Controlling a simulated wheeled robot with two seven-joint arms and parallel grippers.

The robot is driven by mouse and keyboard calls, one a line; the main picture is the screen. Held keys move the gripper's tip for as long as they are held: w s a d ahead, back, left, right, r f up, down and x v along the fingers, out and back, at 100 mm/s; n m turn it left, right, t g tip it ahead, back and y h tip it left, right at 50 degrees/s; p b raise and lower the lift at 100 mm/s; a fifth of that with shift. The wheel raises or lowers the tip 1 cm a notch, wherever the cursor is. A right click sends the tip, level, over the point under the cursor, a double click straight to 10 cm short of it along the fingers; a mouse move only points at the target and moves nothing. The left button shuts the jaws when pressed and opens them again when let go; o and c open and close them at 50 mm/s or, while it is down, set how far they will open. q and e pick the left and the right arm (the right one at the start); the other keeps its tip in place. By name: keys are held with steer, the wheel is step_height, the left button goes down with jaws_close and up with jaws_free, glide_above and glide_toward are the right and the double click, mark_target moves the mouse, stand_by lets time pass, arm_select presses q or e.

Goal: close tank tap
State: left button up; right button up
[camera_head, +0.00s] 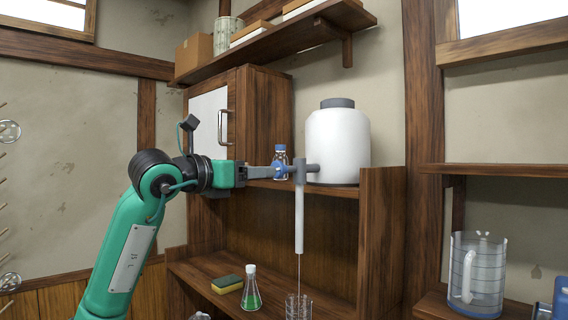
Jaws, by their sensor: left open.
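The white tank (338,147) with a grey lid stands on the upper shelf of the wooden rack. Its grey tap (301,172) sticks out at the tank's lower left, with a long pale tube (299,222) hanging from it. A thin line like a stream runs from the tube's end down to a glass beaker (298,307). My left gripper (281,170) is open, its fingers reaching right to the tap. A blue part shows by the fingertips; whether the fingers touch the tap I cannot tell. My right gripper is not in view.
A blue-capped bottle (281,152) stands behind my left fingers. A green-filled flask (251,289) and a sponge (227,284) are on the lower shelf. A clear jug (477,274) stands at right. The overhead shelf (275,42) holds boxes.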

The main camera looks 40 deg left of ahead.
mark_target(283, 170)
arm_select(q)
steer(key=w+p, duration=0.1)
steer(key=w, duration=0.1)
steer(key=w+p, duration=0.1)
steer(key=w, duration=0.2)
steer(key=w+p, duration=0.1)
steer(key=w, duration=0.2)
steer(key=shift+d+r, duration=0.1)
steer(key=shift+d, duration=0.25)
steer(key=shift+w, duration=0.35)
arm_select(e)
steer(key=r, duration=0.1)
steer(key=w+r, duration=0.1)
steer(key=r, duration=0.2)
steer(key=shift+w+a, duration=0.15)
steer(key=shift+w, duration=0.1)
